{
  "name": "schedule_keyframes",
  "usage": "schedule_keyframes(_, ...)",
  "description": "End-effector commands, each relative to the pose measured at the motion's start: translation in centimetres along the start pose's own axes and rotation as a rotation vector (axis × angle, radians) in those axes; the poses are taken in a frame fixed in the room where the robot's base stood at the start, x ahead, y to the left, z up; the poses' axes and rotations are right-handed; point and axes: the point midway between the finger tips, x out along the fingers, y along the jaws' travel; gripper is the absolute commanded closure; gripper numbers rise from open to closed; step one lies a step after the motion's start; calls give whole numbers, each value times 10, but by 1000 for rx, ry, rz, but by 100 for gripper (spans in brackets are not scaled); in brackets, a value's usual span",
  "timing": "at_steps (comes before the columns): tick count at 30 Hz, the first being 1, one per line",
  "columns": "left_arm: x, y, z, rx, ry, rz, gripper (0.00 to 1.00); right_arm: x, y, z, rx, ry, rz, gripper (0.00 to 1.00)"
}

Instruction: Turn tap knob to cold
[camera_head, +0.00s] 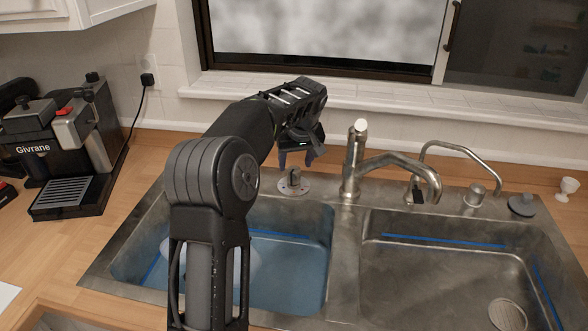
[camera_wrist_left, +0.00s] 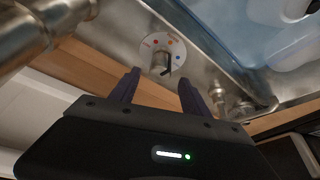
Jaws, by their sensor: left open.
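The tap knob (camera_head: 293,181) sits on the metal sink deck behind the left basin, left of the tap (camera_head: 355,165). In the left wrist view the knob (camera_wrist_left: 161,60) has a round pale plate with red and blue marks and a small dark lever. My left gripper (camera_head: 301,156) is open and empty, just above and behind the knob in the head view. In the wrist view its two dark fingers (camera_wrist_left: 159,78) point toward the knob, one on each side of its lower edge; I cannot tell if they touch it. My right gripper is not in view.
The left basin (camera_head: 318,270) looks blue inside and is partly hidden by my left arm. The right basin (camera_head: 440,270) is empty. A second, thinner spout (camera_head: 460,150) stands right of the tap. A coffee machine (camera_head: 65,150) is on the left counter. The window sill (camera_head: 400,112) runs behind.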

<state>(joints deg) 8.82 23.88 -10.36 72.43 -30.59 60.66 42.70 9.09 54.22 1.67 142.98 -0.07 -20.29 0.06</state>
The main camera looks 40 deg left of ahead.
Motion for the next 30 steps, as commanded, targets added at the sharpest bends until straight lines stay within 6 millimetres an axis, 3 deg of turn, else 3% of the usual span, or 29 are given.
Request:
schedule_keyframes(9, 41, 0, 0, 0, -1, -1, 45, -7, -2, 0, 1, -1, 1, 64)
schedule_keyframes(19, 45, 0, 0, 0, -1, 0, 46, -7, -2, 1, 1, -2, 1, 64)
schedule_keyframes(30, 45, 0, 0, 0, -1, 0, 76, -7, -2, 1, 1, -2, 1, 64)
